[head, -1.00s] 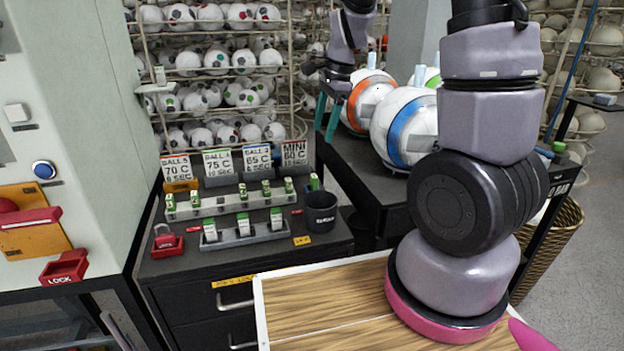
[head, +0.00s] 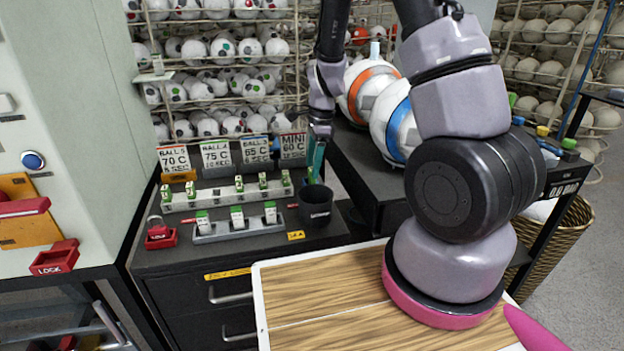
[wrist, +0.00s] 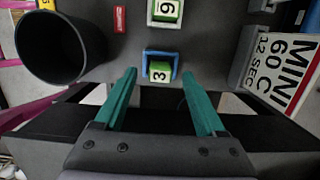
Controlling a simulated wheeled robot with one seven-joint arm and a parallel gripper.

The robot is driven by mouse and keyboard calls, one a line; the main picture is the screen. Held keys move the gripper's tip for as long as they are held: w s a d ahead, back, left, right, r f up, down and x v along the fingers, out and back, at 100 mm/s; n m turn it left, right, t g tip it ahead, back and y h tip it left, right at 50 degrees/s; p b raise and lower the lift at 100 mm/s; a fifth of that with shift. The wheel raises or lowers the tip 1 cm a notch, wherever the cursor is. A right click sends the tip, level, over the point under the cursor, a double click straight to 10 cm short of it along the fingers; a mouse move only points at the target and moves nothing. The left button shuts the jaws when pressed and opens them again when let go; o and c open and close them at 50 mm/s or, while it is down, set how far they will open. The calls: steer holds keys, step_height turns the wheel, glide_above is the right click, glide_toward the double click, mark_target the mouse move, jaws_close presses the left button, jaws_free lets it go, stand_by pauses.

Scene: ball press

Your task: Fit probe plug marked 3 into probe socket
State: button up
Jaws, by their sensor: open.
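The plug marked 3 (wrist: 159,73) is a small green and white block with a blue edge around it, in the wrist view. My gripper (wrist: 159,86) has its two teal fingers apart and empty. The plug shows between and just beyond the fingertips, and I see no contact. In the head view my gripper (head: 316,162) is at the back right of the black counter, behind the dark cup (head: 316,205). There it hides the plug marked 3. A second green and white plug (wrist: 166,10), its mark 6 or 9, lies farther out. I cannot tell which part is the probe socket.
A rail (head: 225,197) with several small plugs and a front holder (head: 238,230) with three stand left of the cup. Temperature signs (head: 215,156) stand behind. The cup's rim (wrist: 103,40) is close left of my fingers. A red padlock (head: 159,233) sits at the counter's left.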

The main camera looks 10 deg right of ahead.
step_height(320, 180, down, 2)
steer(key=shift+a+f, duration=0.15)
steer(key=shift+f, duration=0.05)
jaws_close()
